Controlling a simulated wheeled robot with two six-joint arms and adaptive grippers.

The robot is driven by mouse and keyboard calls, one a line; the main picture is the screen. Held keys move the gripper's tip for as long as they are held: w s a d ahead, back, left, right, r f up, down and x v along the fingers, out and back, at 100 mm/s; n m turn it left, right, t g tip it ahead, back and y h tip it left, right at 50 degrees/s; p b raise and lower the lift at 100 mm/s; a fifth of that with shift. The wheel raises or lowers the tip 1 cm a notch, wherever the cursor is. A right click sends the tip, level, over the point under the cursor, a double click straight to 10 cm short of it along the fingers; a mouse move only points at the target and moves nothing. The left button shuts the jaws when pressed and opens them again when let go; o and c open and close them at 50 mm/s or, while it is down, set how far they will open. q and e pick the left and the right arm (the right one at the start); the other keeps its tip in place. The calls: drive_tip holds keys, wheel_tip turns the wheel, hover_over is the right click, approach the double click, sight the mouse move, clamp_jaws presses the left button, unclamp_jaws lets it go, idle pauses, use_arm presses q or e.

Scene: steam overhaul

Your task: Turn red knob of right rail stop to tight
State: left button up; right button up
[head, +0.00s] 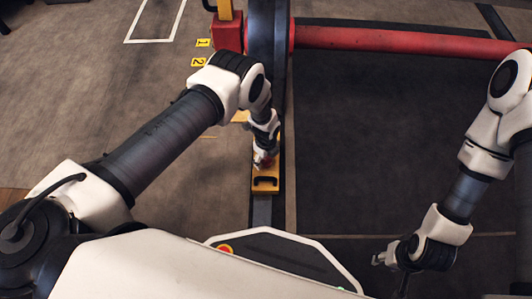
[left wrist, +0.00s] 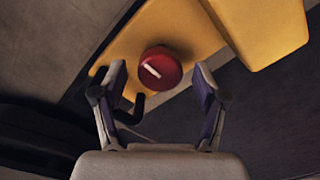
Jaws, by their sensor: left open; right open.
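The red knob (left wrist: 160,68) is round with a white line across its top. In the left wrist view it sits on the yellow rail stop (left wrist: 128,40), just beyond and between the spread fingers of my left gripper (left wrist: 162,85). The fingers look apart from the knob. In the head view the yellow stop (head: 265,181) with a black handle lies on the rail, and my left gripper (head: 264,160) is over its far part, mostly hiding the knob. My right gripper (head: 379,259) is open and empty at the lower right, away from the stop.
A dark wheel (head: 267,50) stands on the rail (head: 262,211) beyond the stop, with a red axle (head: 400,40) running right. The dark area right of the rail is clear.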

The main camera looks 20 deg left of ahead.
sight(266, 159)
use_arm(q)
wheel_tip(266, 159, up, 12)
drive_tip(key=shift+f, duration=0.2)
idle(0.4)
drive_tip(key=s+a+r+n+g, duration=0.1)
drive_tip(key=s+a+n, duration=0.2)
drive_tip(key=s+n, duration=0.45)
drive_tip(key=s+a+r+n, duration=0.2)
drive_tip(key=s+a+n, duration=0.2)
drive_tip(key=s, duration=0.7)
drive_tip(key=s+a+r+n+g, duration=0.1)
drive_tip(key=s+a+n, duration=0.2)
drive_tip(key=s+n, duration=0.5)
wheel_tip(266, 159, up, 39)
drive_tip(key=n+t+p, duration=0.2)
drive_tip(key=n+p, duration=0.3)
drive_tip(key=p, duration=3.3)
drive_tip(key=shift+s, duration=0.25)
